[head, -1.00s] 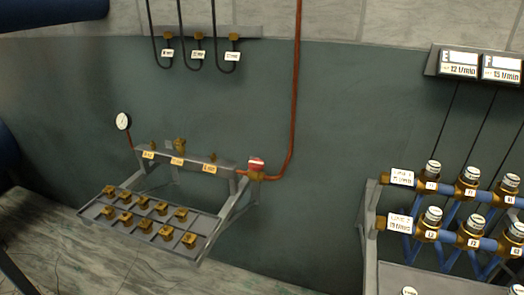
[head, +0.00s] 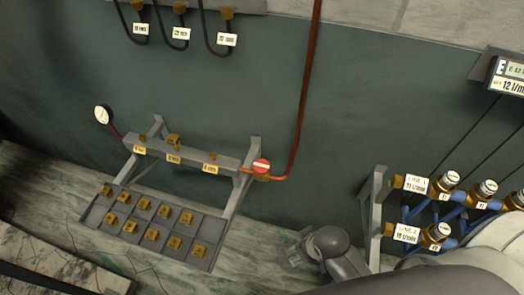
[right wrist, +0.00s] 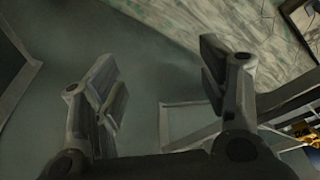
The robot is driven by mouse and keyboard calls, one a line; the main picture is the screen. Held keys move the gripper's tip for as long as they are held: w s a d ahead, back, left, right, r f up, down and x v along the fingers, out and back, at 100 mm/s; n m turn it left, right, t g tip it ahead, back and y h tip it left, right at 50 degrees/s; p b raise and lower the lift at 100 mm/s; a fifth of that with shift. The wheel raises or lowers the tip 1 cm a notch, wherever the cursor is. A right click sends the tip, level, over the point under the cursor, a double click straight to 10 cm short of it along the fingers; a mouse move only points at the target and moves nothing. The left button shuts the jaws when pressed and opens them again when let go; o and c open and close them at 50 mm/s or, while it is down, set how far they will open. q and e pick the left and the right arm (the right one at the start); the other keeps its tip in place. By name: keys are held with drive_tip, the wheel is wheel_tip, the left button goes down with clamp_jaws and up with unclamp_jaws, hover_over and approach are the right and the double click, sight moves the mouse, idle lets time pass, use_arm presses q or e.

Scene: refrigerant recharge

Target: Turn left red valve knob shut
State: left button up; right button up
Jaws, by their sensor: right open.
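A red valve knob (head: 261,166) with a white band sits at the right end of the grey manifold bar (head: 190,155), where the copper pipe joins it. It is the only red knob that I can make out. My right gripper (head: 303,246) is low in the head view, to the right of and below the knob, apart from it. In the right wrist view, its two fingers (right wrist: 160,72) are spread with nothing between them. The knob cannot be made out in that view. My left gripper is not in view.
A tray (head: 95,214) of brass fittings stands below the manifold, with a gauge (head: 102,115) at its left. The copper pipe (head: 304,100) runs up the wall. A blue-pipe rack (head: 376,215) stands at right, partly behind my arm. Wall between them is bare.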

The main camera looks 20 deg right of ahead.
wheel_tip(320, 180, up, 9)
drive_tip(key=w+p, duration=0.1)
drive_tip(key=p, duration=0.1)
wheel_tip(320, 180, up, 14)
drive_tip(key=n+g+p, duration=0.2)
drive_tip(key=n+g, duration=0.1)
drive_tip(key=n, duration=0.8)
hover_over(262, 165)
use_arm(q)
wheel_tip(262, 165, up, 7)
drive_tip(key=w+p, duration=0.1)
drive_tip(key=p, duration=0.1)
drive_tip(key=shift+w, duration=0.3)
use_arm(e)
wheel_tip(262, 165, down, 11)
drive_tip(key=shift+r, duration=0.1)
drive_tip(key=c, duration=1)
